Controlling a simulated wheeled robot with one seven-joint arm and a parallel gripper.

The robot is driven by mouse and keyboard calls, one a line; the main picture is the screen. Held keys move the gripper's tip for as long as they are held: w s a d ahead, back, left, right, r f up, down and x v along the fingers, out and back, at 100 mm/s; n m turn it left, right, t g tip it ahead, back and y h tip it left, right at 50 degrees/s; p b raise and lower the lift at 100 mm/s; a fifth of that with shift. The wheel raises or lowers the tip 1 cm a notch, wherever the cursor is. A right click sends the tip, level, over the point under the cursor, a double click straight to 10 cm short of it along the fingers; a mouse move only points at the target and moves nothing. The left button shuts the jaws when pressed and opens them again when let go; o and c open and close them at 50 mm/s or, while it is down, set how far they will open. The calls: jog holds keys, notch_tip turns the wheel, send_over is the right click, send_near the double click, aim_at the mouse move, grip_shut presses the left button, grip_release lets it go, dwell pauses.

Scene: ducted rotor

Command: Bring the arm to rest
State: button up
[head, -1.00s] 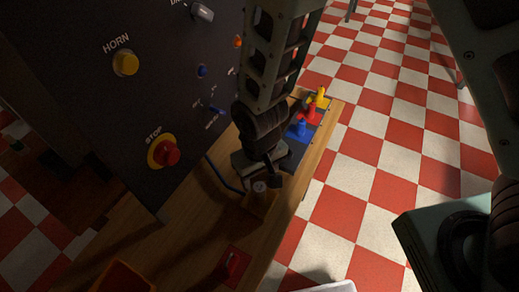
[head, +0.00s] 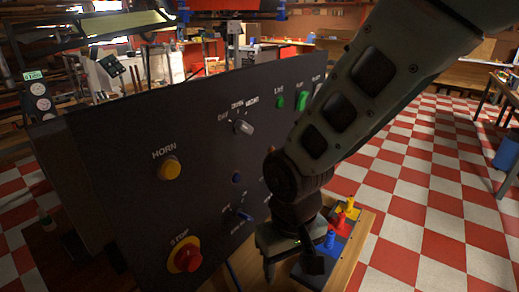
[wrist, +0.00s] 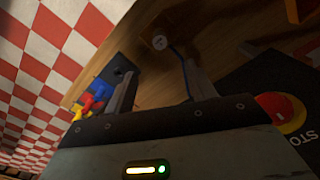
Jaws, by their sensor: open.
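My gripper (head: 290,268) hangs at the right front of the dark control panel (head: 120,130), over the wooden bench. In the wrist view my gripper (wrist: 158,82) has its two fingers apart with nothing between them. My arm reaches down from the upper right of the head view and hides part of the panel's right side. The red stop button (head: 186,257) on its yellow base is left of my gripper in the head view, and it also shows at the right of the wrist view (wrist: 280,110).
Blue, red and yellow pegs (head: 342,220) stand close right of my gripper. Checkered floor (head: 430,190) lies open to the right.

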jog(key=s+d+r+n, duration=0.3)
jog(key=s+d+r, duration=0.4)
jog(key=s, duration=0.3)
jog(key=shift+s+d+r+b, duration=0.15)
jog(key=shift+s+d+b, duration=0.15)
jog(key=shift+s+d, duration=0.15)
jog(key=shift+w, duration=0.1)
dwell(0.8)
